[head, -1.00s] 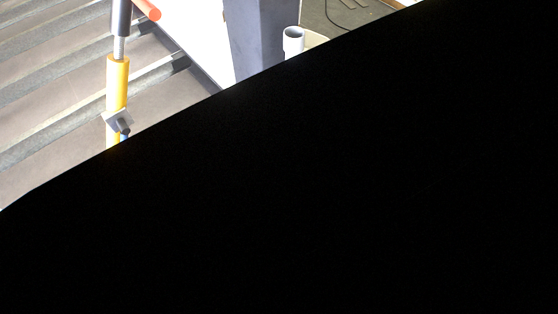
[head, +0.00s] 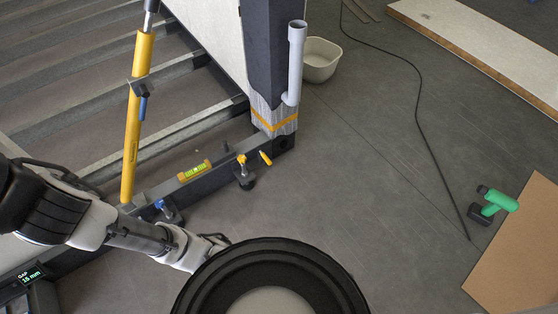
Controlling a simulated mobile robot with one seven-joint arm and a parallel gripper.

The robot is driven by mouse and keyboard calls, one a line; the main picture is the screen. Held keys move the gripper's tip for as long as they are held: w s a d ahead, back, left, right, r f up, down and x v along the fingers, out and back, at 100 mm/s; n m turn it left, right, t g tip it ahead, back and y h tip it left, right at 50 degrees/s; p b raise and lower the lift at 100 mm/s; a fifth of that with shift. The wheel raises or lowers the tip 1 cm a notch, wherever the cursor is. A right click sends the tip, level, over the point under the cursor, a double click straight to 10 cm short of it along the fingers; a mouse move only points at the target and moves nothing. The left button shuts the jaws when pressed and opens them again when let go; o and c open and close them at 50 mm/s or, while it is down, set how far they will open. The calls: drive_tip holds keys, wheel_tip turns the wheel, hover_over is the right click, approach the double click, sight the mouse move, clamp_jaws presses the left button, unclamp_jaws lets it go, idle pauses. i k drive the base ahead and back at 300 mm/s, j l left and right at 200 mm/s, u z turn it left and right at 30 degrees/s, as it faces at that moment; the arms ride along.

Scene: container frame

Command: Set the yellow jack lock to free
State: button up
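A small jack with a yellow knob (head: 241,159) stands on a dark foot against the dark sill beam. A yellow lever-like piece (head: 265,158) sticks out just to its right; whether it is this jack's lock, and its setting, I cannot read. A tall yellow strut (head: 132,140) rises at the left, with a dark block and a blue lever (head: 143,107) on it. My arm reaches in from the left, below the jack. My gripper (head: 216,241) seems to be at its far end, largely hidden behind a large black round part of mine, so its fingers cannot be made out.
A blue-topped jack (head: 165,210) and a spirit level (head: 194,171) sit along the sill beam. A post with a white pipe (head: 295,65) stands behind. A white bin (head: 320,60), black cable (head: 420,110), green drill (head: 497,201) and brown board (head: 520,250) lie right. The floor between is clear.

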sight(263, 155)
drive_tip(key=i+l+u, duration=0.1)
drive_tip(key=i+l, duration=0.45)
drive_tip(key=l, duration=0.15)
drive_tip(key=i+l+u, duration=0.15)
drive_tip(key=l, duration=0.25)
drive_tip(key=k+l, duration=0.1)
drive_tip(key=l, duration=0.2)
drive_tip(key=k+l+u, duration=0.1)
drive_tip(key=l, duration=0.25)
drive_tip(key=k+l, duration=0.1)
drive_tip(key=l, duration=0.2)
drive_tip(key=k+l+u, duration=0.1)
drive_tip(key=l, duration=0.2)
